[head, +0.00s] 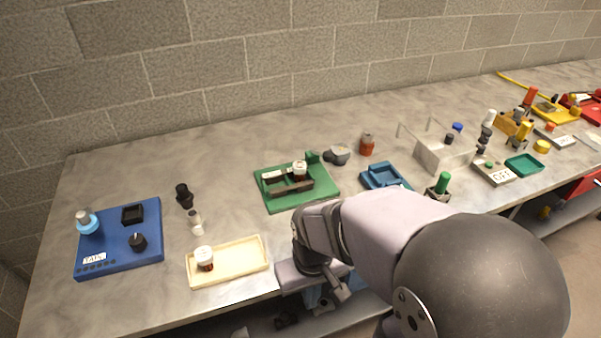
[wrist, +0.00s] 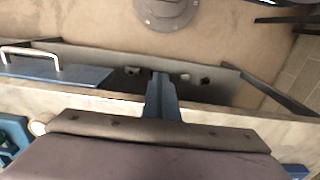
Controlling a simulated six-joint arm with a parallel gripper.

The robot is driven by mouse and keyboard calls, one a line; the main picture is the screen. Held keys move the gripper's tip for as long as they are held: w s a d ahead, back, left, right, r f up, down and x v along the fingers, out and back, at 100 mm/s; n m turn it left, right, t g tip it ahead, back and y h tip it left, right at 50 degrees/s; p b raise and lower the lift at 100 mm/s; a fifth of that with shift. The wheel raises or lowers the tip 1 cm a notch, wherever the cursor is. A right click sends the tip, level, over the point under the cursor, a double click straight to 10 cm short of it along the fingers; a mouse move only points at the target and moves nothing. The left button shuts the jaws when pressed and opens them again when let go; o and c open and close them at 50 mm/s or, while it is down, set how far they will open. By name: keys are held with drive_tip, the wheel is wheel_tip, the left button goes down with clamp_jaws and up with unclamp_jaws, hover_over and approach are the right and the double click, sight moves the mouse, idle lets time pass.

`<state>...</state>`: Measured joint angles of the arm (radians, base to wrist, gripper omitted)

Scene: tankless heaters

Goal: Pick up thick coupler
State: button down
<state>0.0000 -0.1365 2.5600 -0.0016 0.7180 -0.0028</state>
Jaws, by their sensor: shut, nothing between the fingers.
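I cannot tell for sure which part is the thick coupler. In the head view, a dark brown-and-white cylindrical fitting (head: 204,258) stands in the cream tray (head: 240,271). A similar white-topped one (head: 300,168) sits on the green fixture (head: 322,196). A black fitting (head: 184,195) and a small grey-and-white one (head: 196,222) stand on bare counter between the blue board and the tray. My gripper (wrist: 160,75) is shut and empty, pointing down past the counter's front edge. In the head view its fingers (head: 340,290) are right of the cream tray, apart from all parts.
A blue board (head: 118,262) with fittings is at far left. A grey rounded part (head: 338,154), an orange-brown bottle (head: 367,145), a blue tray (head: 378,178) and a clear bin (head: 440,150) stand behind my arm. The counter between the blue board and green fixture is mostly bare.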

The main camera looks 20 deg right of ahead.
idle(0.3)
drive_tip(key=c, duration=1.2)
unclamp_jaws()
